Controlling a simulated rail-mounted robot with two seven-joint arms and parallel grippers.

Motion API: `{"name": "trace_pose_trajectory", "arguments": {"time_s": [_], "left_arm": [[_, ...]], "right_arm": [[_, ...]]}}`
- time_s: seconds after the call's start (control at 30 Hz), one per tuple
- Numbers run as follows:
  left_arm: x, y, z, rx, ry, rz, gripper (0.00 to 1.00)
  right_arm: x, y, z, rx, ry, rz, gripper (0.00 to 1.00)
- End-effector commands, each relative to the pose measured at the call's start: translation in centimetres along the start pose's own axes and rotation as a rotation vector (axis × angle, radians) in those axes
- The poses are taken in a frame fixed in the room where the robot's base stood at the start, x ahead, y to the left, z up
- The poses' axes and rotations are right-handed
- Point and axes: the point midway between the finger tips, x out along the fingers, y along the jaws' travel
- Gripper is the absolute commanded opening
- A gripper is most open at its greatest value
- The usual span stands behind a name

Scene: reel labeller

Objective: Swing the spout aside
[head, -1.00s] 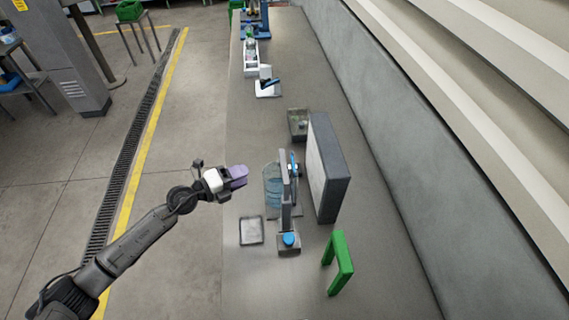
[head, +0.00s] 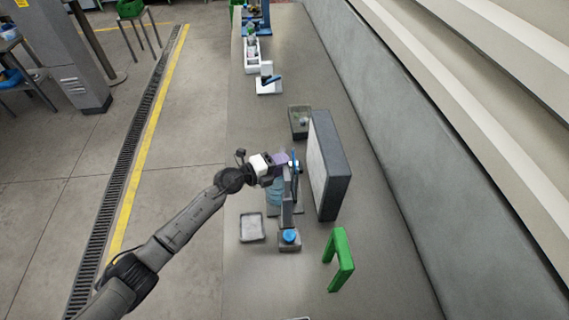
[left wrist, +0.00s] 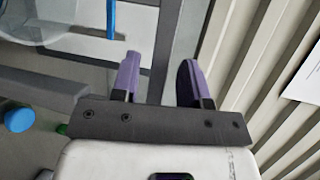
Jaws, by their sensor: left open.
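A grey upright stand (head: 288,205) rises from a small base with a blue round knob (head: 290,236). A thin blue part (head: 296,163) near its top looks like the spout; a blue rod (left wrist: 111,18) also shows in the left wrist view. A clear blue container (head: 274,193) stands beside the post, partly hidden by my arm. My left gripper (head: 283,159) is at the top of the stand, close to the blue part. In the left wrist view its purple fingers (left wrist: 160,72) are apart with nothing between them. Contact with the blue part cannot be told. My right gripper is not in view.
A large grey panel (head: 329,165) stands just right of the stand. A shallow tray (head: 252,228) lies on the left and a green frame (head: 339,260) stands at the front right. A grey bin (head: 299,121) sits behind. The bench between them is clear.

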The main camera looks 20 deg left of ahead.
Motion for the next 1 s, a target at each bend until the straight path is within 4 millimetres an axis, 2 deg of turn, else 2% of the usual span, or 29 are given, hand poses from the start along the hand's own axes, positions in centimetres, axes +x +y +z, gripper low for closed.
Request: {"name": "trace_pose_trajectory", "arguments": {"time_s": [0.2, 0.57, 1.0], "left_arm": [[1.4, 0.0, 0.0, 0.001, 0.000, 0.000, 0.41], [1.6, 0.0, 0.0, 0.001, 0.000, 0.001, 0.41], [1.6, 0.0, 0.0, 0.001, 0.000, 0.000, 0.00]], "right_arm": [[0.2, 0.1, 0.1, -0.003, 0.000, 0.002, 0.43], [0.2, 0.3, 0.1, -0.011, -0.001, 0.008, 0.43], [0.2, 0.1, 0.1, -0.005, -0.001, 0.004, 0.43]]}}
